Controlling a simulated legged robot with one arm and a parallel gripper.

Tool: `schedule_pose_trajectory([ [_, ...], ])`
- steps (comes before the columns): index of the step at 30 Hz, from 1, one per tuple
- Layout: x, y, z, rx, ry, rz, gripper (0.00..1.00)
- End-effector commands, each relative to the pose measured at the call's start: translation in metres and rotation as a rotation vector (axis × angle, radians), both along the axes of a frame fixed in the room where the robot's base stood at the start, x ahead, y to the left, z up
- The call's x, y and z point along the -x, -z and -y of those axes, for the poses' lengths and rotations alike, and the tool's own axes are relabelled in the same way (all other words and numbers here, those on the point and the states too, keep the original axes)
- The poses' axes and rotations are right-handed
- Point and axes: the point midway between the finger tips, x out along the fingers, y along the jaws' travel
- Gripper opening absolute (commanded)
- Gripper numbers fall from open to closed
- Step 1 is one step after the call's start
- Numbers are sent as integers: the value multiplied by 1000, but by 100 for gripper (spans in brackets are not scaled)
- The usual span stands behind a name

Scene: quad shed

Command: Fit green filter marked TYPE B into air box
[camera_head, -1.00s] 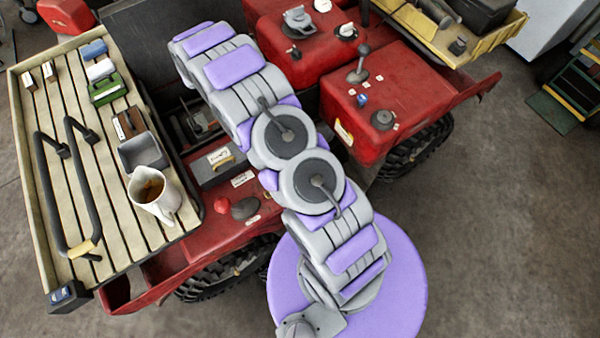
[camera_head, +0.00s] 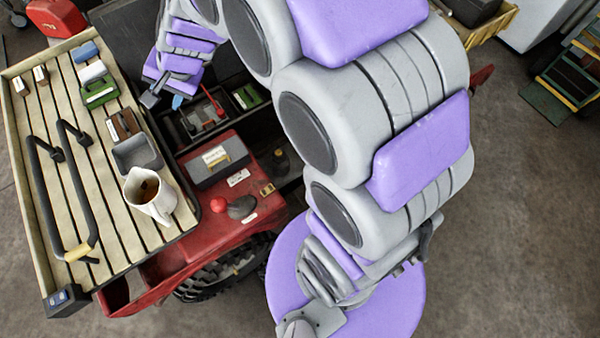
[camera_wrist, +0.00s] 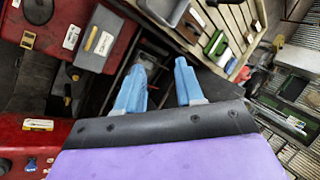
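A green block-shaped filter (camera_head: 100,92) lies on the slatted rack, beside a white block (camera_head: 93,71) and a blue one (camera_head: 87,52); the green one also shows in the wrist view (camera_wrist: 216,46). Its marking is too small to read. My gripper (camera_head: 164,99) is just right of the rack and the green filter, apart from it. In the wrist view its two blue fingers (camera_wrist: 160,86) stand apart with nothing between them. A dark open bay (camera_head: 196,128) lies below and right of it; I cannot tell whether this is the air box. Another green part (camera_head: 247,96) sits in the bay.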

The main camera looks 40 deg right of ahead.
Motion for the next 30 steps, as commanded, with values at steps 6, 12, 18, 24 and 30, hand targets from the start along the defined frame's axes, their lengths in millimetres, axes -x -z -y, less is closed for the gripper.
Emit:
schedule_pose_trajectory([
  [6, 124, -2, 22, 177, -322, -104, 37],
  [12, 231, 4, 63, 339, -571, -233, 37],
  [18, 302, 8, 99, 445, -721, -346, 37],
  [24, 322, 8, 112, 480, -763, -383, 37],
  [30, 322, 8, 112, 479, -763, -384, 37],
])
